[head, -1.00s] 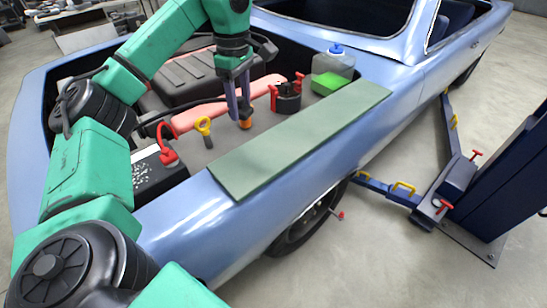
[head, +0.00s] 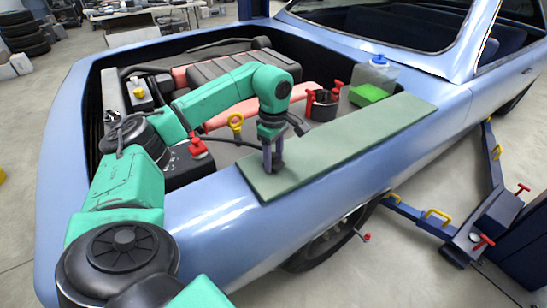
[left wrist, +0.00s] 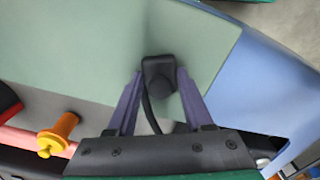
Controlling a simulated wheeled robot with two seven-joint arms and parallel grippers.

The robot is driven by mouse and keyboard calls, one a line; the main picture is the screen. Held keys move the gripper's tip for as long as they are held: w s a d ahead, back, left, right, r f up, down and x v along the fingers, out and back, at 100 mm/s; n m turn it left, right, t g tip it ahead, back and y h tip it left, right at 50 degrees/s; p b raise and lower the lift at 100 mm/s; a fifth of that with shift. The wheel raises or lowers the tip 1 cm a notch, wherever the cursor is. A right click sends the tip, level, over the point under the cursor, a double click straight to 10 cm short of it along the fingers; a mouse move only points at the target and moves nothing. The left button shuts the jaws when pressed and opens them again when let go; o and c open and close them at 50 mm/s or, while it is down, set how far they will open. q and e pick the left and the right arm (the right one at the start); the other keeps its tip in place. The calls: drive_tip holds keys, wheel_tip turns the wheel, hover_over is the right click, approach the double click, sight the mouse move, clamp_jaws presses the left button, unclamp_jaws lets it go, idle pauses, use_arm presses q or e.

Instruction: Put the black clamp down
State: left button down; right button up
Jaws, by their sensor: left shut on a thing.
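My left gripper (head: 273,160) points down over the near left part of the grey-green board (head: 345,140), which lies along the car's fender. In the left wrist view my left gripper (left wrist: 157,95) is shut on the black clamp (left wrist: 159,77), with its fingers on either side. A dark cable runs back from the clamp between the fingers. The board (left wrist: 80,40) spreads behind the clamp. I cannot tell whether the clamp touches the board. In the head view the clamp is small and mostly hidden by the fingers. My right gripper is not in view.
A battery with a red clamp (head: 198,147) sits left of the gripper. A yellow ring handle (head: 236,121), a black and red part (head: 322,105) and a bottle with green liquid (head: 372,82) stand beyond. The rest of the board is bare.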

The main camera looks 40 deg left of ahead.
sight(274, 154)
use_arm(q)
drive_tip(key=shift+f, duration=0.15)
drive_tip(key=shift+c, duration=1.8)
unclamp_jaws()
drive_tip(key=shift+o, duration=0.3)
wheel_tip(274, 154, up, 8)
drive_tip(key=shift+r, duration=0.25)
wheel_tip(274, 154, up, 4)
drive_tip(key=shift+p, duration=0.95)
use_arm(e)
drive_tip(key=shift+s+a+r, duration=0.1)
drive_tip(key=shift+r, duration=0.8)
